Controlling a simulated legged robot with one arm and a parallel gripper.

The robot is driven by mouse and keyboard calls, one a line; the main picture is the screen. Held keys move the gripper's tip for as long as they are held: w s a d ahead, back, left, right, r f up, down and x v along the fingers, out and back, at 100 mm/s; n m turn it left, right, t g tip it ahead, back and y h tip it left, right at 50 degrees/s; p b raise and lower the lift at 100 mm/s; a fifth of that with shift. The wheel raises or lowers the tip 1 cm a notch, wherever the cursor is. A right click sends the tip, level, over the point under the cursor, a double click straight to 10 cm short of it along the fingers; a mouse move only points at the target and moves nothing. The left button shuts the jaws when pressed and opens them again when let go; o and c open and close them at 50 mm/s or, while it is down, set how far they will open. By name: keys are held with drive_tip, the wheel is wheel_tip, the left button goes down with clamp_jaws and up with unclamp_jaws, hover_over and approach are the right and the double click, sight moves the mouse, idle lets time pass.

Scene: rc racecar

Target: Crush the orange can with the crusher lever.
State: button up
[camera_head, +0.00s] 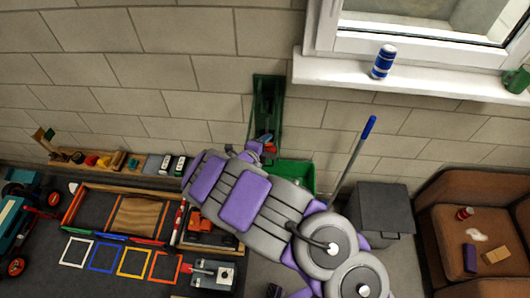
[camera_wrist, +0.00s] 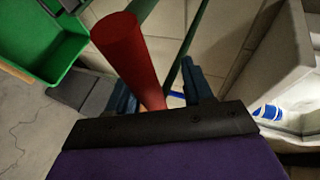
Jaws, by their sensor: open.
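The green crusher (camera_head: 268,95) is fixed to the block wall at the picture's centre. Its green bars also show in the wrist view (camera_wrist: 195,35). My gripper (camera_head: 266,139) is at the crusher's lower end. In the wrist view, a red tapered handle (camera_wrist: 125,45), seemingly the crusher lever's, reaches down between the open fingers (camera_wrist: 160,92) of my gripper. I cannot tell whether the fingers touch it. I cannot make out the orange can in either view; the crusher's lower part is partly hidden by my arm.
A green bin (camera_head: 296,173) stands below the crusher, beside a blue-handled pole (camera_head: 366,132) and a grey box (camera_head: 380,208). A blue-and-white can (camera_head: 383,62) stands on the windowsill (camera_head: 420,78). A red can (camera_head: 465,213) lies on the brown sofa (camera_head: 445,240).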

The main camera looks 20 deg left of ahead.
drive_tip(key=shift+a+f, duration=0.1)
drive_tip(key=shift+f, duration=0.5)
drive_tip(key=shift+s+r+p, duration=0.35)
drive_tip(key=shift+s+r, duration=0.1)
drive_tip(key=shift+s, duration=0.05)
drive_tip(key=r+p+v, duration=0.1)
drive_tip(key=p+v, duration=1.3)
drive_tip(key=v, duration=0.5)
drive_tip(key=shift+w, duration=0.25)
idle(0.7)
idle(0.6)
